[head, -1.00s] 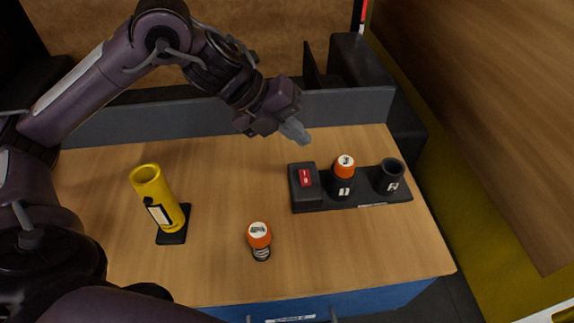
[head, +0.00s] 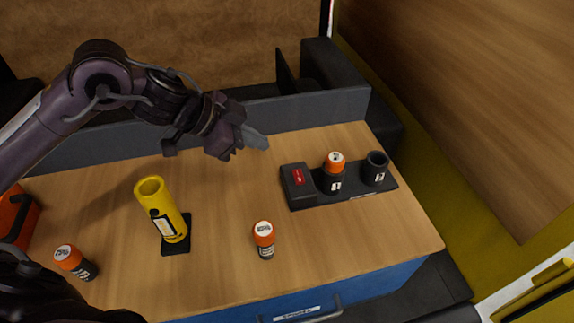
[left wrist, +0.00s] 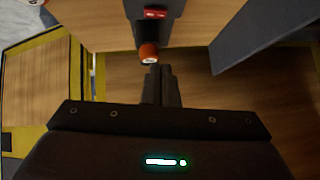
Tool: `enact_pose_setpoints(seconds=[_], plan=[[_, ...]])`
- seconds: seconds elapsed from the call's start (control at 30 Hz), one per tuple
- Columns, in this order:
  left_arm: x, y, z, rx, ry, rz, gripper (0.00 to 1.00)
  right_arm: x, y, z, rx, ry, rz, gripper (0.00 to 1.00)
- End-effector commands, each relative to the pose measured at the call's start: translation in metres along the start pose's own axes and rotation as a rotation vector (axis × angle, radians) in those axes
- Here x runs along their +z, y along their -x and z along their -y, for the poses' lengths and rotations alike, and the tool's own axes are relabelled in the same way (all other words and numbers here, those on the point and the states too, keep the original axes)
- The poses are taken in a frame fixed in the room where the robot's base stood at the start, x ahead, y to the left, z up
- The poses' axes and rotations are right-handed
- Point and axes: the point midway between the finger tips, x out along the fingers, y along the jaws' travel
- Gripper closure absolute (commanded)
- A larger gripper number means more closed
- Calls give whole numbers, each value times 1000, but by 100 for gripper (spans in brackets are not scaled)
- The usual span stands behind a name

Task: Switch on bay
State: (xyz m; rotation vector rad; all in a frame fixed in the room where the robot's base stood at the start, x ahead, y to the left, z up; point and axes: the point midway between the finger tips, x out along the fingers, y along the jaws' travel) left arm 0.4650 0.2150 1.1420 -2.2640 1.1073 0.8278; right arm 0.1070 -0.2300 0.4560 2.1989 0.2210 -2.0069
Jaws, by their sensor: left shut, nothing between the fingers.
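The black bay block (head: 303,203) stands on the right part of the wooden table. It has a red rocker switch (head: 298,177) at its left end and two round sockets. Socket 1 holds an orange-capped cylinder (head: 335,163); socket 2 (head: 375,168) looks empty. My left gripper (head: 256,139) is shut and empty, above the table to the upper left of the switch, apart from it. In the left wrist view its closed fingers (left wrist: 161,85) show below the orange cap (left wrist: 148,52), and the red switch (left wrist: 155,13) is near the top edge. My right gripper is not in view.
A yellow tube (head: 160,210) stands on a black base at left centre. Loose orange-capped cylinders stand at front centre (head: 264,240) and front left (head: 75,262). An orange-red object (head: 17,215) is at the left edge. A grey ledge (head: 300,108) runs along the back.

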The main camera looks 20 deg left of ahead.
Motion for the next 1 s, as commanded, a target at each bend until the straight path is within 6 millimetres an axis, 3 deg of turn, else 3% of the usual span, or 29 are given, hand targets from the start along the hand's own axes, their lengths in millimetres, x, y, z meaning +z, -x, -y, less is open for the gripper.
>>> enact_pose_setpoints(seconds=[0.27, 0.43, 0.87, 1.0], plan=[[0, 0, 0, 0, -1, 0, 100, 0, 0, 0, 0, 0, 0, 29], [-2, -11, 0, 3, 3, -3, 100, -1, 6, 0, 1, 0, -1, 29], [-2, -98, -1, 4, 1, -1, 100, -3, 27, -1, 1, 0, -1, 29], [16, -115, -1, 3, 1, 6, 100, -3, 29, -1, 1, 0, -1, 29]])
